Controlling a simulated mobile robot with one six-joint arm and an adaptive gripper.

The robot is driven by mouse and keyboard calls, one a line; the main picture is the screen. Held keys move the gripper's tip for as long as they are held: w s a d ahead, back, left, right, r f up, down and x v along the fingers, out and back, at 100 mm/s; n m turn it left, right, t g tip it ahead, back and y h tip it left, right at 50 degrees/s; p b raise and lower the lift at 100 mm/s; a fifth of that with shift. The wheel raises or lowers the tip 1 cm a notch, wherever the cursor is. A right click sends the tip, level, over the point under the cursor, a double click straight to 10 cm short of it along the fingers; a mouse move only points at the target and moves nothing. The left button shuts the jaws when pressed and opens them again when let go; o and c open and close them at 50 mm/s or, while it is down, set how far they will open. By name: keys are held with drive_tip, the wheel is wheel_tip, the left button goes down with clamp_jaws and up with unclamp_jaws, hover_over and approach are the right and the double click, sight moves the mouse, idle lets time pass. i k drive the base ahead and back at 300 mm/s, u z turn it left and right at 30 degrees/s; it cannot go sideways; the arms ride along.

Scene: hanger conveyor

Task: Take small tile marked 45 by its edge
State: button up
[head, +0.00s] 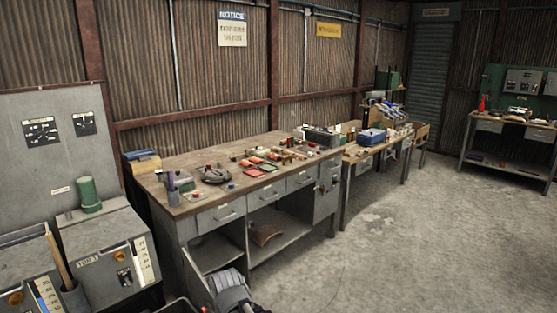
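No fingers of my gripper can be made out. A grey ribbed part at the bottom edge may belong to my arm.
A second bench with a blue box (370,136) stands beyond. Grey cabinets with a green cylinder (89,194) stand at left. The concrete floor (400,240) at right is clear.

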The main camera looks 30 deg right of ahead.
sight(273, 155)
drive_tip(key=z, duration=0.25)
drive_tip(key=i, duration=0.7)
drive_tip(key=z, duration=0.9)
drive_tip(key=i, duration=2.3)
drive_tip(key=u, duration=0.5)
